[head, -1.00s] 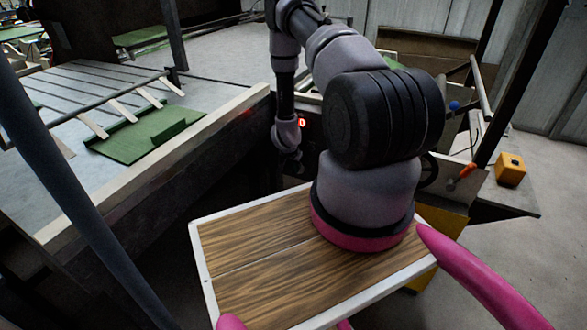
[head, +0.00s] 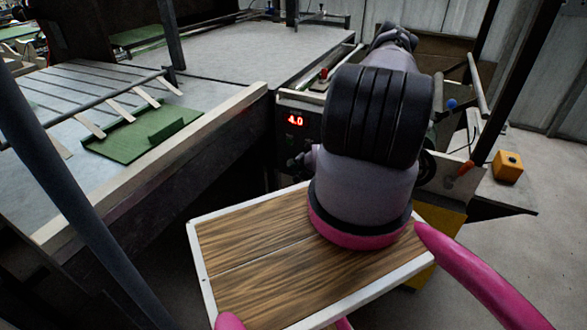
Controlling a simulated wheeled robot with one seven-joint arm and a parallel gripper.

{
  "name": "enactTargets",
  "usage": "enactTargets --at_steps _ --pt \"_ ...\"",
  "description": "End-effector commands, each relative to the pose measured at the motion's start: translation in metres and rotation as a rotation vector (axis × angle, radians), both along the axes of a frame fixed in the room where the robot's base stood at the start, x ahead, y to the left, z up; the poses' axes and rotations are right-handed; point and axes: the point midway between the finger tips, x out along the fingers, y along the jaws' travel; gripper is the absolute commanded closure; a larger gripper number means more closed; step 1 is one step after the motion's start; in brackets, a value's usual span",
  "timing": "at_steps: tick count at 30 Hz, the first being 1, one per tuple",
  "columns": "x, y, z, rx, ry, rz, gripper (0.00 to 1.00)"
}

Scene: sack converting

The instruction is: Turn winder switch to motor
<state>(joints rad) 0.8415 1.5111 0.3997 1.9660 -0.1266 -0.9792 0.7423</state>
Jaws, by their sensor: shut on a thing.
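A dark control panel (head: 287,119) with a red lit display (head: 295,120) reading 4.0 stands beyond my wooden-topped base. My gripper (head: 299,162) shows only in small part, low on the panel's face below the display, left of my large arm link. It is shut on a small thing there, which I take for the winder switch. The switch itself is hidden by the gripper and arm, so its setting and labels cannot be read.
A red button (head: 323,73) sits on the machine's top edge. A blue knob (head: 452,104), an orange handle (head: 466,168) and a yellow box (head: 509,165) are at right. A long table edge (head: 150,172) bounds the left. Bare floor shows at right.

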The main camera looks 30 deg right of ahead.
Motion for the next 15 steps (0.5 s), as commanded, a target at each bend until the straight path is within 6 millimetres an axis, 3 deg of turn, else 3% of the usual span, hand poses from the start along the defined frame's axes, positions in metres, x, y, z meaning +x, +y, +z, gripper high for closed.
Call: enactTargets --at_steps 1,15 --pt "-0.0001 -0.0078 -0.0009 0.002 -0.012 -0.013 1.00" --pt "0.0010 -0.0093 0.0002 0.023 -0.048 -0.013 1.00"
